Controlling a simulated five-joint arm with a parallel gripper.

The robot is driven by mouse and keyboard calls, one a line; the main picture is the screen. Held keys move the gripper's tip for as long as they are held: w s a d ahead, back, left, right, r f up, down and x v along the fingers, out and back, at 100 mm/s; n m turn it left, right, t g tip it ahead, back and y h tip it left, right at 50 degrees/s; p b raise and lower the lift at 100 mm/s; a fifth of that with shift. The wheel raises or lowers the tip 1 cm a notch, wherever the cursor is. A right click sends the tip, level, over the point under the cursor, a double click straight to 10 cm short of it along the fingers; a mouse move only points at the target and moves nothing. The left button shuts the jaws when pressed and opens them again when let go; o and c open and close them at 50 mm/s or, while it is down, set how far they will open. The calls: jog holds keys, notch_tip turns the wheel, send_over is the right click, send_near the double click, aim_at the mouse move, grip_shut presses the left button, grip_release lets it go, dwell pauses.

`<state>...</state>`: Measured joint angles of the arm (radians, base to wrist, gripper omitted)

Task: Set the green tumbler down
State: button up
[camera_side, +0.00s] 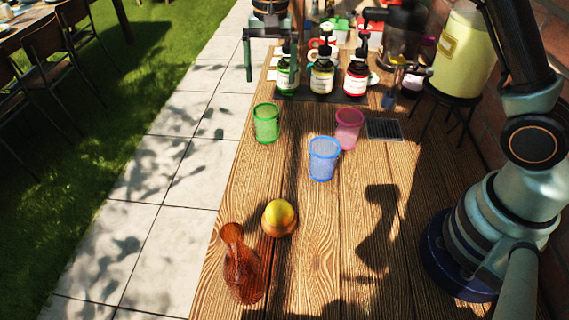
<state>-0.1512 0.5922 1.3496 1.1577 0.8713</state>
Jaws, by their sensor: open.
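The green tumbler (266,124) is translucent and stands upright on the wooden table (265,180), close to its left edge. My gripper (270,74) is at the top of the view, pointing down with its fingers spread apart and nothing between them. In the picture it is above the green tumbler and apart from it. Its right finger shows against a green-labelled pump bottle (287,76) and is hard to make out.
A blue tumbler (323,160) and a pink tumbler (348,128) stand right of the green one, beside a dark drip mat (384,129). Several pump bottles and a yellow drink dispenser (462,50) stand behind.

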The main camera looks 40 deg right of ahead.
jog(key=s+d+r+n+t, duration=0.2)
jog(key=s+d+r+n, duration=0.2)
jog(key=s+r, duration=0.5)
jog(key=s+d+n+t, duration=0.3)
jog(key=s+n, duration=0.1)
jog(key=s, duration=0.8)
jog(key=shift+d+f, duration=0.2)
jog(key=shift+d, duration=0.1)
